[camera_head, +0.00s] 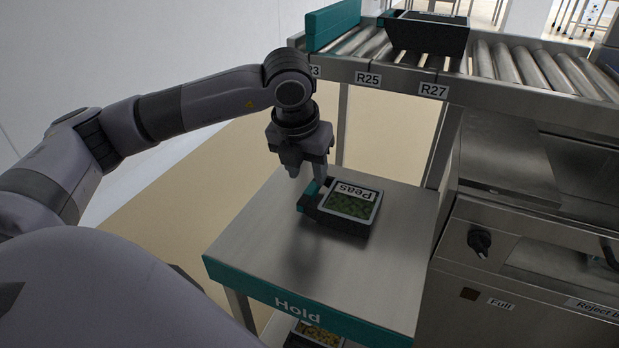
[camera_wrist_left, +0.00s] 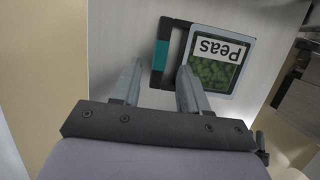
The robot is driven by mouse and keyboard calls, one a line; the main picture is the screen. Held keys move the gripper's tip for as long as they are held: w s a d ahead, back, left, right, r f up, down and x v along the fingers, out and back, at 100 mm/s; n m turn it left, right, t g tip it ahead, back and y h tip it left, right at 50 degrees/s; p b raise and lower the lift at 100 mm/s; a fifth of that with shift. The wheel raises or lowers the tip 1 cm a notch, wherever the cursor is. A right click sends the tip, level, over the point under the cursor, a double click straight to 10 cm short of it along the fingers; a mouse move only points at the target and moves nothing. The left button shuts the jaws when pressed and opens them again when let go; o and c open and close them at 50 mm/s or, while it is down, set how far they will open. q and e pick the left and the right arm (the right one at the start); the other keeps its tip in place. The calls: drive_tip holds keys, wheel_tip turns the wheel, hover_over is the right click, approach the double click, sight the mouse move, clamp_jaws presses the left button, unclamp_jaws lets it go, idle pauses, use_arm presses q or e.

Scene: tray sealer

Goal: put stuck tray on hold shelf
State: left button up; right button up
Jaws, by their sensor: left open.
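A black tray of peas (camera_head: 348,206) with a white "Peas" label and a teal-marked handle lies flat on the hold shelf (camera_head: 260,225), a metal top with a teal "Hold" front edge. My left gripper (camera_head: 308,178) is at the tray's handle side, with its fingers pointing down. In the left wrist view, the open fingers (camera_wrist_left: 158,82) stand on either side of the handle bar, and the peas tray (camera_wrist_left: 222,62) rests on the shelf. I cannot tell whether the fingers touch the handle. My right gripper is not in view.
A roller conveyor (camera_head: 500,62) with labels R25 and R27 runs behind, carrying another black tray (camera_head: 428,34) near a teal end plate (camera_head: 333,24). A metal machine (camera_head: 520,250) stands to the right. Another tray (camera_head: 315,334) sits below the shelf. The shelf's front and left are clear.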

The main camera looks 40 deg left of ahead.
use_arm(q)
drive_tip(key=p+v, duration=0.1)
drive_tip(key=v, duration=0.6)
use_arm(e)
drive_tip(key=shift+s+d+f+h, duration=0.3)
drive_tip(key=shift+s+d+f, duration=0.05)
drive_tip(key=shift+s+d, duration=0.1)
